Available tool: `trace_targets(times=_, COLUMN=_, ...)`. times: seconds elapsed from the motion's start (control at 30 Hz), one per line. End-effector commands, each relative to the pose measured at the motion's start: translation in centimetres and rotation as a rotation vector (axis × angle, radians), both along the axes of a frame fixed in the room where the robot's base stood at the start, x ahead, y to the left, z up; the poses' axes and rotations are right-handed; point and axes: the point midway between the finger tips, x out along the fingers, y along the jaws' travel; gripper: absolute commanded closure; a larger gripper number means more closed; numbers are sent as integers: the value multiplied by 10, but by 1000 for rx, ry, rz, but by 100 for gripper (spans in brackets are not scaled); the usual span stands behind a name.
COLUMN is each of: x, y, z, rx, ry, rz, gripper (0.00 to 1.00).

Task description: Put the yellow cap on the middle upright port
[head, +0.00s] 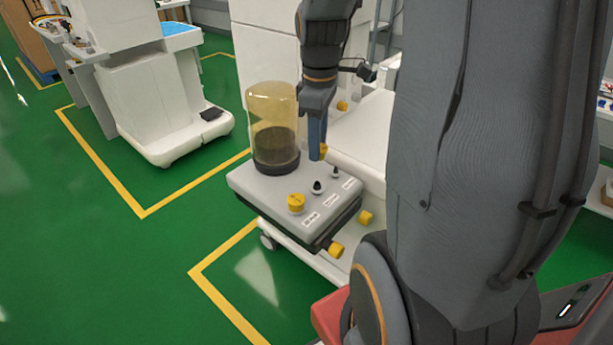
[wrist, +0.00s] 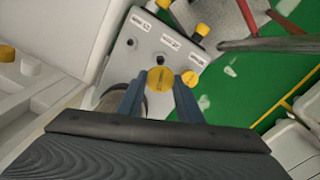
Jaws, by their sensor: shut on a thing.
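My gripper (head: 320,152) is shut on a yellow cap (head: 324,151) and holds it above the grey port block, apart from it. The held cap also shows between the fingers in the wrist view (wrist: 161,78). The middle upright port (head: 317,187) is bare, dark-tipped, and below the gripper in the head view. The port to its right (head: 336,172) is also bare. The left upright port carries a yellow cap (head: 296,203), seen just beside the right finger in the wrist view (wrist: 190,78). White labels lie along the ports.
A clear amber dome canister (head: 273,125) stands on the block (head: 262,188), close left of my gripper. Two yellow caps (head: 335,250) (head: 365,217) stick out from the block's side. A white cart stands behind. Green floor is free at left.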

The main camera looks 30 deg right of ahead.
Motion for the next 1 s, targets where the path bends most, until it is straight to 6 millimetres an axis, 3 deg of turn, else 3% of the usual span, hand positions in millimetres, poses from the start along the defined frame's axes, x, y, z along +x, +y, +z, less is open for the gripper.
trace_targets(times=0.3, x=-2, y=5, z=-48, rx=2, ry=4, rz=3, gripper=88)
trace_targets(times=0.47, x=-1, y=5, z=-59, rx=1, ry=2, rz=4, gripper=88)
trace_targets(times=0.7, x=-3, y=4, z=-90, rx=1, ry=5, rz=1, gripper=88)
trace_targets(times=1.0, x=-2, y=3, z=-98, rx=1, ry=1, rz=0, gripper=88)
